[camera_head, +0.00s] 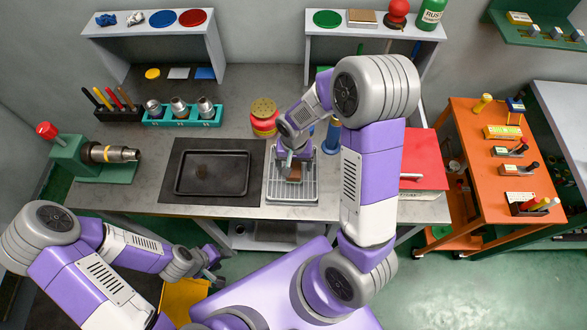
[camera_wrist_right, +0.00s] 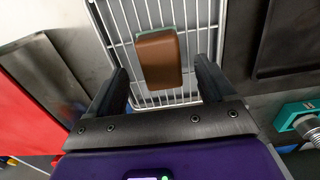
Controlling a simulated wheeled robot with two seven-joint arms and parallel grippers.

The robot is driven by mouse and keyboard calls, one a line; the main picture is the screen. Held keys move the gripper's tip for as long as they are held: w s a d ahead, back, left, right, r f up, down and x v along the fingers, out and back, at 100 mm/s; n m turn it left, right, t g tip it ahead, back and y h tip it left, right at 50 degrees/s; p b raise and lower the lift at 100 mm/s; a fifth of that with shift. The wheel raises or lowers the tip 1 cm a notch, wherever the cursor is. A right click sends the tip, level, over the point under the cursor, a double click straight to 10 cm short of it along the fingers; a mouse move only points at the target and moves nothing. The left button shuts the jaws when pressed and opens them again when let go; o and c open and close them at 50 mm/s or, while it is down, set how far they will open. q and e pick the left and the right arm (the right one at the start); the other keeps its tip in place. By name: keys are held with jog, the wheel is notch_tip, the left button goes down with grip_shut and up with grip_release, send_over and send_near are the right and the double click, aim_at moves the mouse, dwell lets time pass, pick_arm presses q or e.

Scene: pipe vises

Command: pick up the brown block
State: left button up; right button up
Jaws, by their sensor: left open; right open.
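The brown block (camera_head: 294,173) lies on a white wire rack (camera_head: 304,191) on the grey workbench. In the right wrist view the brown block (camera_wrist_right: 158,58) has a brown top face with a greenish-grey side showing. My right gripper (camera_head: 290,163) is over the rack and partly hides the block in the head view. In the wrist view my right gripper (camera_wrist_right: 160,76) is open, with the block lying between the lines of its two fingers and gaps on both sides. My left gripper (camera_head: 212,262) is open and empty, low in front of the bench.
A black tray (camera_head: 212,173) on a dark mat lies left of the rack. A red box (camera_head: 423,160) is to the right, and stacked red and yellow discs (camera_head: 264,117) stand behind. A green vise (camera_head: 90,160) is at the far left.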

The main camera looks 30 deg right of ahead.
aim_at(294, 169)
notch_tip(294, 169, down, 3)
jog(key=shift+f, duration=0.15)
jog(key=shift+c, duration=0.3)
jog(key=c, duration=1.2)
jog(key=shift+o, duration=0.2)
notch_tip(294, 169, up, 10)
jog(key=shift+a+r+p, duration=0.1)
jog(key=shift+p, duration=0.4)
